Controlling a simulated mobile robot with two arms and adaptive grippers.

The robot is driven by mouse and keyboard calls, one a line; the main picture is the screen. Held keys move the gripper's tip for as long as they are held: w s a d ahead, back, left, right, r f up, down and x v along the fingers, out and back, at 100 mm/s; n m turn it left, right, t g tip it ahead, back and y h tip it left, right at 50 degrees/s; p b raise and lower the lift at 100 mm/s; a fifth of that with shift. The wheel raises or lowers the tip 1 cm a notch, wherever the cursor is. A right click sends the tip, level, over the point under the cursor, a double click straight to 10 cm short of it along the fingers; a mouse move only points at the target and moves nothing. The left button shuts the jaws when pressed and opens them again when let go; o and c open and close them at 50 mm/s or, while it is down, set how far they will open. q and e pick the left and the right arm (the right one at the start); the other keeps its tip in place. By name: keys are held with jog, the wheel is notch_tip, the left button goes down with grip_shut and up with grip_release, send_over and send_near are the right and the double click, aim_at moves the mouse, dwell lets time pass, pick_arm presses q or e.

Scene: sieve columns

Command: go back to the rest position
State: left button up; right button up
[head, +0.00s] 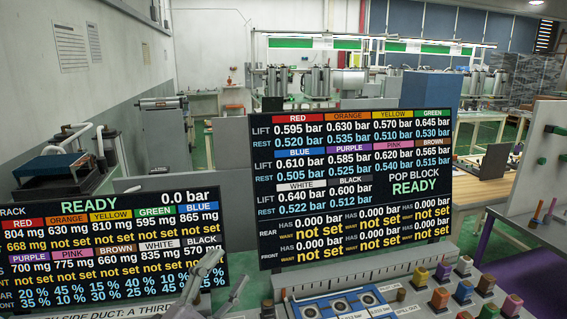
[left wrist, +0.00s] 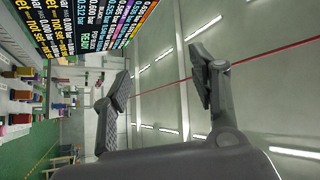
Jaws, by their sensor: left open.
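My left gripper (head: 224,272) shows at the bottom of the head view, in front of the lower part of the left screen. In the left wrist view its two dark fingers (left wrist: 160,76) stand wide apart with nothing between them. Its lower parts are cut off by the bottom edge of the head view. My right gripper is in neither view.
A left screen (head: 110,250) and a larger right screen (head: 352,185) show readings. At the bottom right, a grey panel (head: 395,268) holds several coloured blocks (head: 440,299) and a blue tray with round parts (head: 340,305). Benches with equipment stand behind.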

pick_arm(q)
jog(key=s+a+f+n+g+y, duration=0.2)
jog(key=s+a+f+n+y, duration=0.1)
jog(key=a+f+n+y, duration=0.4)
jog(key=s+a+f+n+g+y, duration=0.25)
jog(key=a+f+n+y, duration=0.3)
jog(key=f, duration=0.35)
jog(key=s+d+f+n+g+h, duration=0.1)
jog(key=s+f+n+g, duration=0.1)
jog(key=s+f+g, duration=0.7)
jog(key=s+d+f+n+g+h, duration=0.1)
jog(key=s+d+f+g, duration=0.3)
jog(key=s, duration=0.9)
notch_tip(320, 180, down, 26)
jog(key=a, duration=0.2)
jog(key=s+a+f+g, duration=0.1)
jog(key=s+a+f, duration=0.2)
jog(key=s+f, duration=1.4)
jog(key=shift+s+f, duration=0.25)
jog(key=shift+s, duration=0.1)
